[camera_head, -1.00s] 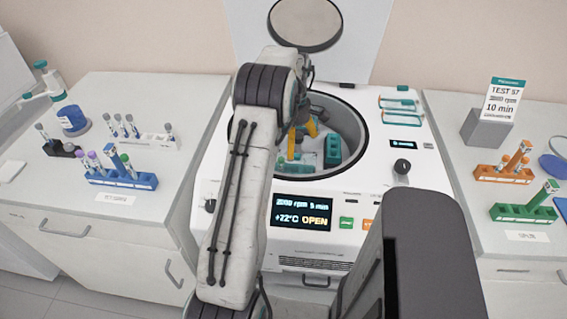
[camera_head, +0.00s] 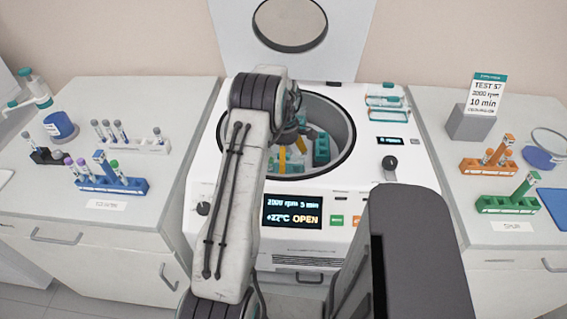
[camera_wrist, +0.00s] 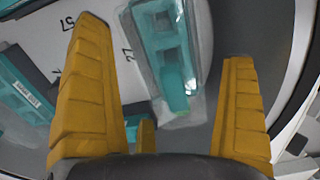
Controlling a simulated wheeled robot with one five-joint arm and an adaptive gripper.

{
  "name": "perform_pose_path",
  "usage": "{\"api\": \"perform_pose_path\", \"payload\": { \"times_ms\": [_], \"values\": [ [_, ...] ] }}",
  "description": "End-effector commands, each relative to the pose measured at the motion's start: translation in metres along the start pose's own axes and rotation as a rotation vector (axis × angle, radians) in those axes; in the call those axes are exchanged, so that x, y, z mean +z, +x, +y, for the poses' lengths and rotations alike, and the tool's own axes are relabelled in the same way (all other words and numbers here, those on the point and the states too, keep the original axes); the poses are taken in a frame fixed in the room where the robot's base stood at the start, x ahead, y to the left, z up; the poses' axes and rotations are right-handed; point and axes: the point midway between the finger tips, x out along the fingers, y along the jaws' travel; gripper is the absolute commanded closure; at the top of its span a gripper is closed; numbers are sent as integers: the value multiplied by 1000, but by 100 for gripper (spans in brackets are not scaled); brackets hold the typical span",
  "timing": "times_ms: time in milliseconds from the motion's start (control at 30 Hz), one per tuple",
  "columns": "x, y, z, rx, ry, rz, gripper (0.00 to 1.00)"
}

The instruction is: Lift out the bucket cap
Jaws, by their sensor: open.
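A teal bucket (camera_wrist: 165,35) sits in the centrifuge bowl in the wrist view, with a clear, see-through cover around it and a teal tab (camera_wrist: 178,95) at its near end. This looks like the bucket cap. My gripper (camera_wrist: 165,50) is open, one yellow finger on each side of the bucket, with nothing clearly held. Whether the fingers touch the cap cannot be told. In the head view my gripper (camera_head: 291,158) is inside the open bowl, partly hidden by my arm; a teal bucket (camera_head: 321,149) shows to its right.
The centrifuge lid (camera_head: 290,50) stands open. Another teal bucket (camera_wrist: 25,88) is at the left in the wrist view. Two clear, teal-handled caps (camera_head: 387,102) lie on the centrifuge top. A blue rack (camera_head: 110,183) and a green rack (camera_head: 508,204) stand on the side counters.

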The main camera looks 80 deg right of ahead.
Motion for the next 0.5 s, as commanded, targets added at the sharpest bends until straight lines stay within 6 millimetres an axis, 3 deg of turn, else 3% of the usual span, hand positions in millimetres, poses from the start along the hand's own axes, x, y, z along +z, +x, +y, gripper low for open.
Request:
{"api": "perform_pose_path", "payload": {
  "times_ms": [500],
  "values": [
    [0, 0, 0, 0, 0, 0, 45]
  ]
}}
